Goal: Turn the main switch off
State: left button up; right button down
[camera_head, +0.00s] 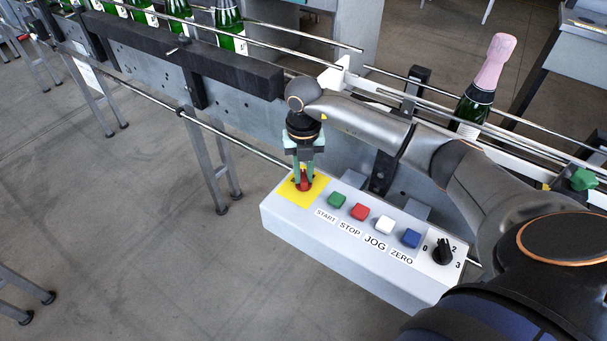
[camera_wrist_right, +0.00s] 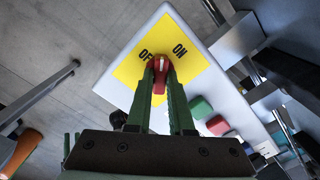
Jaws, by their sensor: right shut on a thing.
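The main switch is a red rotary handle (camera_head: 304,182) on a yellow plate (camera_head: 316,187) at the left end of the white control box. My right gripper (camera_head: 304,178) points down onto it and is shut on the handle. In the right wrist view the red handle (camera_wrist_right: 159,75) sits between the two green fingertips (camera_wrist_right: 160,82). The yellow plate (camera_wrist_right: 190,68) there carries the words OFF, partly covered by a finger, and ON. I cannot tell clearly which word the handle points at. My left gripper is not in view.
On the same box are green START (camera_head: 337,200), red STOP (camera_head: 360,211), white JOG (camera_head: 385,225) and blue ZERO (camera_head: 411,238) buttons, and a black selector knob (camera_head: 442,252). Behind runs a conveyor with rails, several green bottles and one pink-foiled bottle (camera_head: 484,85).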

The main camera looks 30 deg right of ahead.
aim_at(304, 177)
jog(key=n+b, duration=0.2)
jog(key=n, duration=0.3)
jog(key=shift+n, duration=0.3)
jog(key=shift+n+b, duration=0.65)
jog(key=shift+n, duration=1.55)
jog(key=c, duration=0.8)
grip_release()
notch_tip(304, 177, up, 13)
jog(key=shift+f, duration=0.2)
jog(key=shift+s+f, duration=0.1)
